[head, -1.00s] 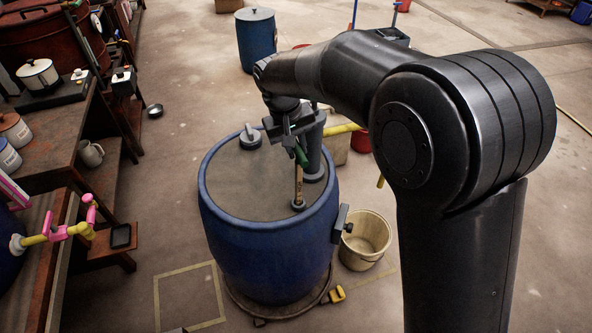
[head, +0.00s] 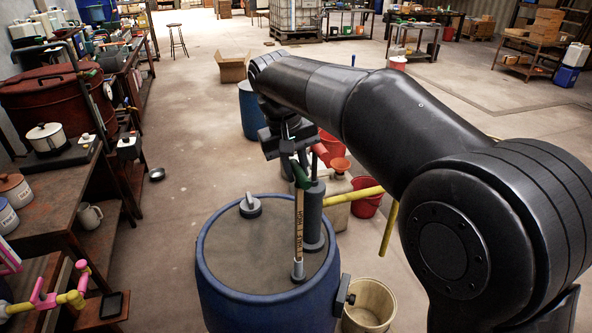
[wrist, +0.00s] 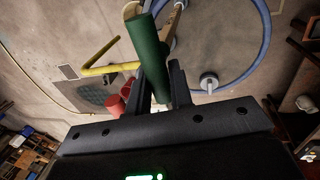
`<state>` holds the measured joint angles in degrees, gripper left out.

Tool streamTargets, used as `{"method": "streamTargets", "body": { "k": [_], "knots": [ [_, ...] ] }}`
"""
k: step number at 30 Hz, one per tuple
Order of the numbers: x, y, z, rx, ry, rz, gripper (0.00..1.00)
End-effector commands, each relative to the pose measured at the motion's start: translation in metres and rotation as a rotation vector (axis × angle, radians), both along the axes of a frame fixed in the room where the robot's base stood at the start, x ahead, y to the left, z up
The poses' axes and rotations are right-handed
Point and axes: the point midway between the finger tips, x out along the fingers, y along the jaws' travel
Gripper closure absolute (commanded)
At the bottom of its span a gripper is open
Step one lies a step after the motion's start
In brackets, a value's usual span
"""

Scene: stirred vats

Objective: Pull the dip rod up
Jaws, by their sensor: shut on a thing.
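A blue drum (head: 262,312) with a grey lid stands on the floor in the head view. The dip rod (head: 299,226) is a tan, marked stick that stands nearly upright out of a grey collar in the lid. Its green handle (head: 299,174) is at its top end. My gripper (head: 292,160) is shut on the green handle above the drum. In the wrist view the green handle (wrist: 146,55) lies between my two dark fingers (wrist: 162,90), and the drum's blue rim (wrist: 262,45) shows behind. The rod's lower end is hidden inside the drum.
A thick grey cylinder (head: 313,220) stands on the lid right behind the rod, and a grey cap (head: 250,205) sits at the left. A yellow pipe (head: 355,195), a red bucket (head: 366,200) and a cream bucket (head: 372,305) are at the right. A cluttered bench (head: 50,200) runs along the left.

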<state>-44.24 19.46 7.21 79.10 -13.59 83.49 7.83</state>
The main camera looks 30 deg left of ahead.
Motion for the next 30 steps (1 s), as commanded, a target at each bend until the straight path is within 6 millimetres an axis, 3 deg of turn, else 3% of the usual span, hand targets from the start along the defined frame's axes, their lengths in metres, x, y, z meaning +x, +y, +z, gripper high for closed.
{"method": "streamTargets", "body": {
  "k": [3,4,11,20,23,30],
  "knots": [
    [0.001,0.001,0.007,0.012,-0.012,0.001,1.0],
    [0.001,0.001,0.008,0.013,-0.013,0.002,0.8],
    [0.001,0.001,0.005,0.01,-0.01,0.001,0.61],
    [0.0,0.001,0.007,0.008,-0.008,0.0,0.61],
    [-0.001,0.003,0.018,0.009,-0.009,0.001,0.61],
    [-0.008,0.01,0.065,0.011,-0.011,0.002,0.61]
  ]
}}
